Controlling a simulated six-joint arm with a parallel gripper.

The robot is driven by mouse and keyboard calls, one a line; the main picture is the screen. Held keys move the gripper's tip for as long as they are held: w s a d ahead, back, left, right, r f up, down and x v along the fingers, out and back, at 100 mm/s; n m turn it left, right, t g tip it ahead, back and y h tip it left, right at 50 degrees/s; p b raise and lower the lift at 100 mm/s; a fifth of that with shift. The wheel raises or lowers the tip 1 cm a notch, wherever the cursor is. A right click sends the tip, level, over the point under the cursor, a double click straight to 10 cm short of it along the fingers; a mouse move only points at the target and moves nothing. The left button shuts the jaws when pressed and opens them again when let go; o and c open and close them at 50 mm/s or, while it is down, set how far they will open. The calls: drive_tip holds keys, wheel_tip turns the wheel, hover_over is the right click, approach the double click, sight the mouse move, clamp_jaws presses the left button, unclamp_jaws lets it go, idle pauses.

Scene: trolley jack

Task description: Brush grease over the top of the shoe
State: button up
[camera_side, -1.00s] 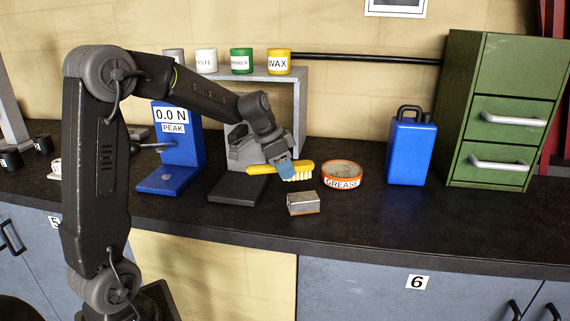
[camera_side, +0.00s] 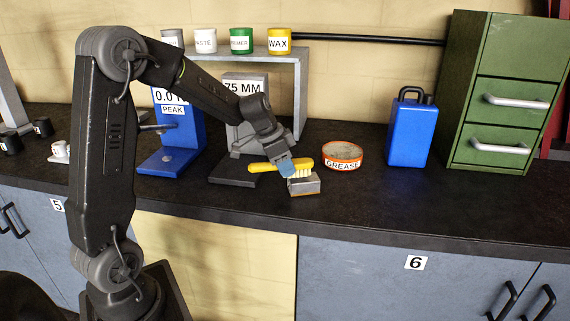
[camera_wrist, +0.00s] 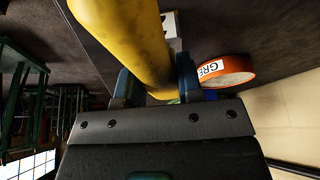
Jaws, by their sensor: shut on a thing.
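My gripper (camera_side: 287,167) is shut on the yellow handle of a brush (camera_side: 262,167), held roughly level with its pale bristles facing down. In the wrist view the yellow handle (camera_wrist: 125,35) lies between the blue fingertips (camera_wrist: 155,84). The shoe (camera_side: 305,185), a small grey block with a brownish lower edge, sits on the dark bench. The bristles overlap its back top edge in the side view; I cannot tell whether they touch it. An orange tin labelled GREASE (camera_side: 342,156) stands open to the right and behind; it also shows in the wrist view (camera_wrist: 225,70).
A grey stand marked 75 MM (camera_side: 244,88) and a blue force gauge (camera_side: 168,160) stand to the left. A blue can (camera_side: 409,135) and a green drawer cabinet (camera_side: 502,95) stand at the right. A shelf (camera_side: 302,85) holds labelled tins.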

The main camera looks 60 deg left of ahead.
drive_tip(key=shift+f, duration=0.6)
idle(0.6)
drive_tip(key=shift+d, duration=0.1)
drive_tip(key=shift+s+d, duration=0.2)
drive_tip(key=shift+d, duration=0.25)
drive_tip(key=shift+w+a, duration=0.25)
drive_tip(key=shift+a, duration=0.3)
drive_tip(key=shift+w+a, duration=0.2)
drive_tip(key=shift+a, duration=0.35)
drive_tip(key=shift+s+d+r, duration=0.1)
drive_tip(key=shift+s+d, duration=0.15)
drive_tip(key=shift+d, duration=0.3)
drive_tip(key=shift+s+d, duration=0.2)
drive_tip(key=shift+d, duration=0.35)
drive_tip(key=shift+w+a+f, duration=0.1)
drive_tip(key=shift+w+a, duration=0.1)
drive_tip(key=shift+a, duration=0.35)
drive_tip(key=shift+w+a+f, duration=0.1)
drive_tip(key=shift+w+a, duration=0.1)
drive_tip(key=shift+a, duration=0.35)
drive_tip(key=shift+s+d+r, duration=0.1)
drive_tip(key=shift+s+d, duration=0.15)
drive_tip(key=shift+d, duration=0.35)
drive_tip(key=shift+s+d+r, duration=0.1)
drive_tip(key=shift+s+d, duration=0.1)
drive_tip(key=shift+d, duration=0.35)
